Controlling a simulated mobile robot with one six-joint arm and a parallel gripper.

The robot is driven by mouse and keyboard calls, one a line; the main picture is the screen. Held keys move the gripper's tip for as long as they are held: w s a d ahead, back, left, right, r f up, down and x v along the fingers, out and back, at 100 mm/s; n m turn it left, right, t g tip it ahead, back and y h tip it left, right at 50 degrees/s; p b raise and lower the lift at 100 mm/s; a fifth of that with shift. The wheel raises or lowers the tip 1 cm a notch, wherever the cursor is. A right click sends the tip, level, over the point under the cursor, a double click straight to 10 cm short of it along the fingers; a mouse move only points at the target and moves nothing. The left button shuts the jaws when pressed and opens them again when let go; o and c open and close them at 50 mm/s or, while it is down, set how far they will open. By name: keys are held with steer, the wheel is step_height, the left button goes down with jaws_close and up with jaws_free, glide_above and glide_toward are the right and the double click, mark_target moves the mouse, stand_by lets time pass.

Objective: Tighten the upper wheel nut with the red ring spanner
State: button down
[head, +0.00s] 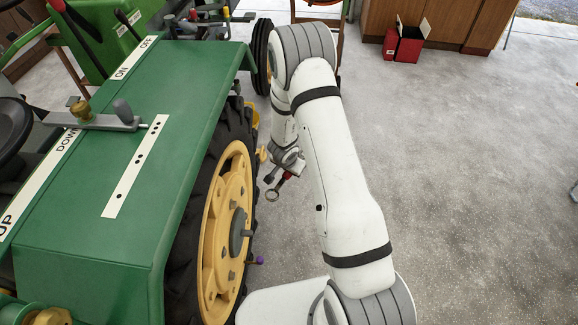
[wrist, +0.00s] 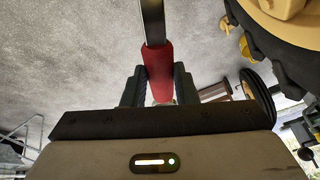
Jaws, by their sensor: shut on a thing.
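My gripper (head: 281,176) is beside the tractor's rear wheel, a little beyond it and apart from it in the head view. It is shut on the red ring spanner (head: 272,195), whose metal ring end points toward the camera. In the wrist view my gripper's two dark fingers (wrist: 158,85) hold the spanner's red handle (wrist: 159,62). The metal shaft runs up out of the frame, so the ring is hidden there. The wheel's yellow disc (head: 213,250) faces right, with a grey hub in its middle. Small dark nuts show on it, but the upper one is hard to make out.
The green fender (head: 145,190) and black tyre (head: 187,255) stand left of my arm. A small purple-tipped part (head: 258,260) sticks out low by the wheel. A red box (head: 404,45) stands at the back by a wooden cabinet. The grey floor (head: 480,180) at right is clear.

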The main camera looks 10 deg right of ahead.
steer(key=shift+r+p, duration=0.35)
steer(key=shift+p, duration=0.65)
steer(key=shift+w+a+r+h, duration=0.15)
steer(key=shift+r+h, duration=0.1)
steer(key=shift+h, duration=0.15)
steer(key=shift+r, duration=0.2)
